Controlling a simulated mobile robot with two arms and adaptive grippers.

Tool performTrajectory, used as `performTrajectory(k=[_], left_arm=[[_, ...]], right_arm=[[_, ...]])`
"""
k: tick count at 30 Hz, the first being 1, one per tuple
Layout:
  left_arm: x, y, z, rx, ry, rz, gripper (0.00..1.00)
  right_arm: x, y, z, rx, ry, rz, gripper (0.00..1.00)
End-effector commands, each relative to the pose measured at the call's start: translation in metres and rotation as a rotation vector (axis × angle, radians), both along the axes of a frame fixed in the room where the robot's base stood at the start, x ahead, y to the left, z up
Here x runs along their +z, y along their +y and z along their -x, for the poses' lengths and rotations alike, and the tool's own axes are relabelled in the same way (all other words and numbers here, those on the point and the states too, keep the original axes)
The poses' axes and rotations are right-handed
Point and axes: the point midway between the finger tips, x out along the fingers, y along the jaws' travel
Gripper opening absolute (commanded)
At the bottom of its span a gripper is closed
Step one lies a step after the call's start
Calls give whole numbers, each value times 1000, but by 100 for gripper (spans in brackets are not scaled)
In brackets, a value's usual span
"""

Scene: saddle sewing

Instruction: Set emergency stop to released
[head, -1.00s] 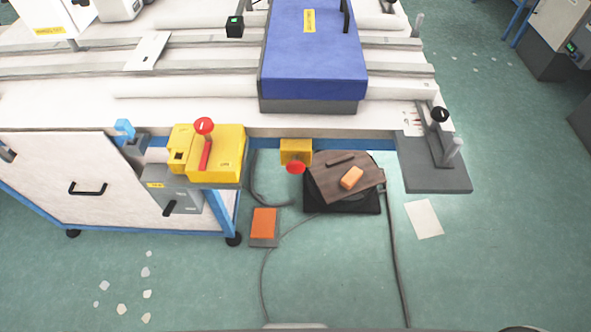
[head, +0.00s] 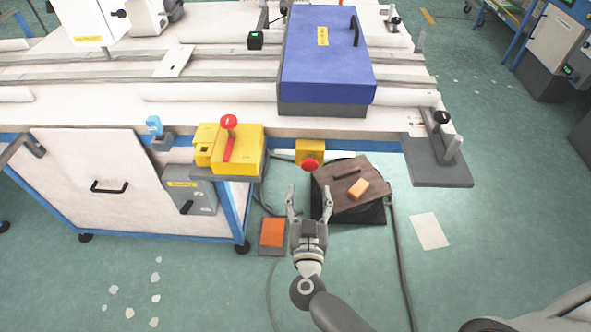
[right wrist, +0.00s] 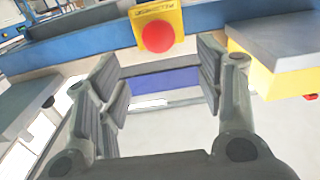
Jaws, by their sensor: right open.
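The emergency stop is a red mushroom button (head: 310,165) on a yellow box (head: 309,147) under the front edge of the sewing table. In the right wrist view the red button (right wrist: 158,36) and its yellow box (right wrist: 176,14) appear at the top, just beyond the fingertips and between them. My right gripper (head: 309,190) is open and empty, a little below and in front of the button, not visibly touching it. The fingers (right wrist: 158,75) stand wide apart in the right wrist view. My left gripper is not in view.
Left of the stop, a larger yellow box (head: 249,158) carries a red knob (head: 229,121) and red lever. An orange pedal (head: 272,232) and cables lie on the floor. A blue cover (head: 325,60) sits on the table.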

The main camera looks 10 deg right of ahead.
Motion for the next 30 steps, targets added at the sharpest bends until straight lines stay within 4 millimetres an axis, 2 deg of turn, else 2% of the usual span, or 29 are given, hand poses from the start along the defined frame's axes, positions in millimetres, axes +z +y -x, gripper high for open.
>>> performTrajectory(k=[5, 9, 18, 24, 30], left_arm=[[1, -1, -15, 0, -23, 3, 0], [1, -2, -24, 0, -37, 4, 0], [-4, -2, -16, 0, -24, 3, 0], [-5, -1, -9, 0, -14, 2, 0], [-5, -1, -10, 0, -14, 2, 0]], right_arm=[[4, -5, -15, -9, -2, -2, 62], [4, -13, -40, -10, -3, -1, 62], [2, -26, -89, -8, -1, -2, 62], [2, -30, -103, -8, 1, -2, 62], [3, -31, -104, -7, 1, -3, 62]])
